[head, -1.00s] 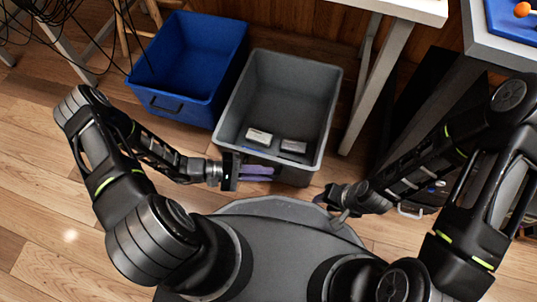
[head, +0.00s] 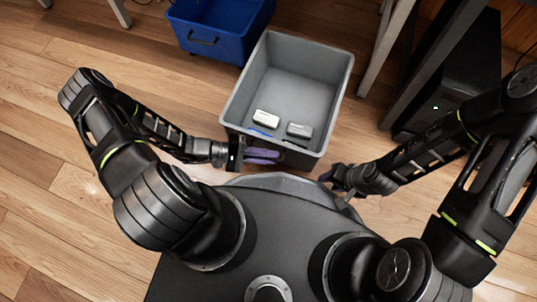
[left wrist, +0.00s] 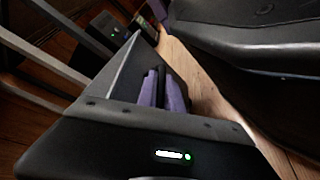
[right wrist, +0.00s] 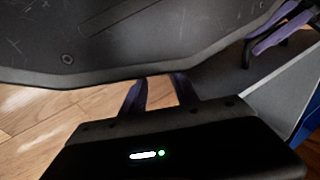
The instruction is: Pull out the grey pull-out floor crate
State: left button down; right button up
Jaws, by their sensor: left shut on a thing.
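The grey floor crate (head: 295,85) stands on the wood floor just in front of my base in the head view. Two small box-like items, one pale (head: 267,118) and one grey (head: 299,130), lie inside near its front wall. My left gripper (head: 264,155) is at the crate's front side, its purple fingers shut on the dark handle. In the left wrist view the fingers (left wrist: 163,90) close around a dark bar beside the crate's grey wall (left wrist: 122,75). My right gripper (head: 332,178) is empty, right of the crate's front corner. Its fingers (right wrist: 158,93) are apart in the right wrist view.
A blue crate (head: 205,42) stands behind and left of the grey one. Table legs (head: 385,45) rise behind it to the right, beside a black computer-like box (head: 465,80). The floor to the left is clear. My base is close to the crate's front.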

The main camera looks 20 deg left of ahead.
pick_arm(q)
jog(key=shift+s, duration=0.1)
jog(key=c, duration=1.5)
grip_release()
jog(key=p+v, duration=0.2)
jog(key=v, duration=0.6)
jog(key=shift+f, duration=0.1)
